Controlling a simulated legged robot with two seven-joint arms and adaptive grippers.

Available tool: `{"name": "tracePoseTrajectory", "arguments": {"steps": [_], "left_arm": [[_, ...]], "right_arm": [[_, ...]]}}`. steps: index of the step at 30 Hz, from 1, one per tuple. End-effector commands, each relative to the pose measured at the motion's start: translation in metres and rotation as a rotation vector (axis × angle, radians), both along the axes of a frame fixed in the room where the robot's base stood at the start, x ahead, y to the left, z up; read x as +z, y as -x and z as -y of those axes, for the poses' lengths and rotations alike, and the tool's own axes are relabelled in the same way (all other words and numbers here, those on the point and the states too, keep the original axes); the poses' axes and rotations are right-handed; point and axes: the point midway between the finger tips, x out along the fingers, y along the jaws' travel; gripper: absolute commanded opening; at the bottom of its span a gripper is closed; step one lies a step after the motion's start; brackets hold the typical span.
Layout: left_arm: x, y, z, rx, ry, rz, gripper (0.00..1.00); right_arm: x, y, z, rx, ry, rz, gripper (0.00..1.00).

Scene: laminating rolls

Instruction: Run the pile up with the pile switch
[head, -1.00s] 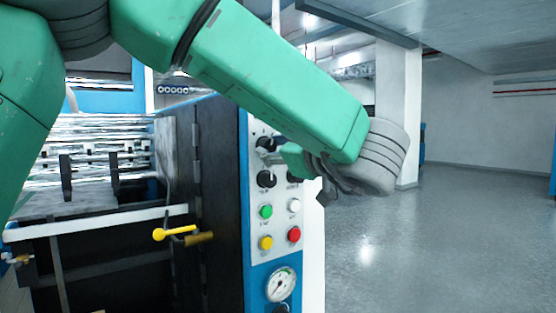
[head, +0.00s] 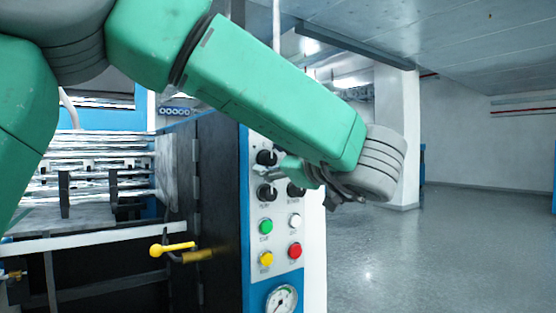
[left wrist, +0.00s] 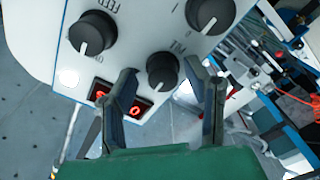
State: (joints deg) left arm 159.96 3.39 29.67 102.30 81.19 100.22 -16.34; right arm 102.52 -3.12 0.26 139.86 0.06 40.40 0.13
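The control panel (head: 280,240) has black rotary knobs above coloured buttons. In the head view, an upper left knob (head: 266,157), a lower left knob (head: 266,192) and a lower right knob (head: 297,190) show. My left gripper (head: 272,174) is in front of the knobs, its hand covering part of the panel. In the left wrist view, its two fingers (left wrist: 165,78) are spread, with one knob (left wrist: 162,71) between them; contact cannot be told. Two other knobs (left wrist: 92,32) (left wrist: 209,14) are near. Labels are only partly readable, so the pile switch cannot be identified. My right gripper is not in view.
Green (head: 265,227), white (head: 295,221), yellow (head: 266,259) and red (head: 295,251) buttons sit below the knobs, above a gauge (head: 281,299). A yellow handle (head: 172,248) sticks out left of the panel. Open floor (head: 440,250) lies to the right.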

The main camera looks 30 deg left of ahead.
Motion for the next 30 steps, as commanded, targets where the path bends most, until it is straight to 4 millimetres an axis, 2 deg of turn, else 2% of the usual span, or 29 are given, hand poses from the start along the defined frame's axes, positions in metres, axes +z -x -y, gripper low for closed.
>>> {"name": "tracePoseTrajectory", "arguments": {"steps": [16, 30], "left_arm": [[0.000, 0.007, 0.016, -0.002, -0.006, -0.004, 0.46], [-0.002, 0.041, 0.095, -0.001, -0.002, -0.004, 0.46]], "right_arm": [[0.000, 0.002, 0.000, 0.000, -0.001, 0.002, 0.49], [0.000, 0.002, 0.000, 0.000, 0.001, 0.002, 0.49]]}}
